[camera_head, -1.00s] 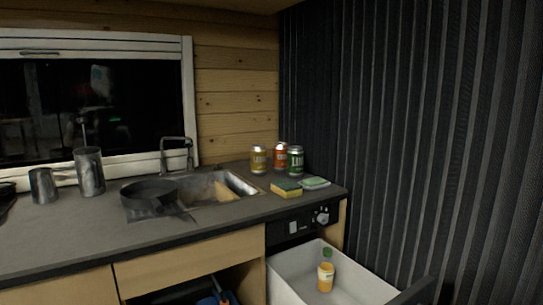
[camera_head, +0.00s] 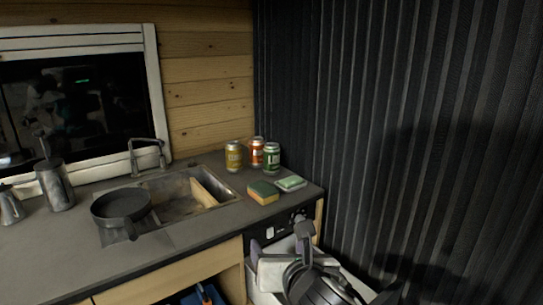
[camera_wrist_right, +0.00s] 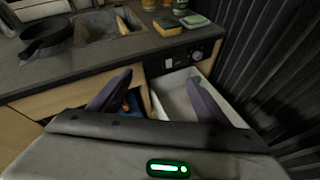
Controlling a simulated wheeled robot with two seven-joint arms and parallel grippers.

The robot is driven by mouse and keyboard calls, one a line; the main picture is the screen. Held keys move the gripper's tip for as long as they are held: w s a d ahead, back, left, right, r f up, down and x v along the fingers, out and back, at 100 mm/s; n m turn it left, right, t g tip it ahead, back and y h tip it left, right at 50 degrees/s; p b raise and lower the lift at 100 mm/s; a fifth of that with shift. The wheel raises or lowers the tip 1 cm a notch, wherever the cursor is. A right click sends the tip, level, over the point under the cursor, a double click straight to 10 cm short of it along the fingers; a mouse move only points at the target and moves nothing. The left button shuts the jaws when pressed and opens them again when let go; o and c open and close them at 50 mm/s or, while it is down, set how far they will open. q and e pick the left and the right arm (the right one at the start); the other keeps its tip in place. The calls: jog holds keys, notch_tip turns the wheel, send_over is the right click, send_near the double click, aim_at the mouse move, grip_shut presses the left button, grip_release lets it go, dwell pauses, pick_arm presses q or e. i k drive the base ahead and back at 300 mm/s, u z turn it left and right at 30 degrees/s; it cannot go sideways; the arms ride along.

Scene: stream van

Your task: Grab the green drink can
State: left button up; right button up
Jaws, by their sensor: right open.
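The green drink can (camera_head: 271,158) stands upright on the counter's back right corner. It is the rightmost of three cans, beside a red-orange can (camera_head: 256,152) and a yellow can (camera_head: 234,156). In the right wrist view the cans show only in part at the top edge. My right gripper (camera_head: 279,250) is in front of the counter over the open drawer, lower than the can and well apart from it. Its two fingers are spread with nothing between them in the right wrist view (camera_wrist_right: 150,92). My left gripper is not in view.
A sink (camera_head: 205,192) with a pan (camera_head: 121,206) is to the left. The white drawer (camera_wrist_right: 176,98) stands open below. A dark corrugated wall (camera_head: 400,120) bounds the right.

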aim_at(270, 150)
jog(key=i, duration=1.25)
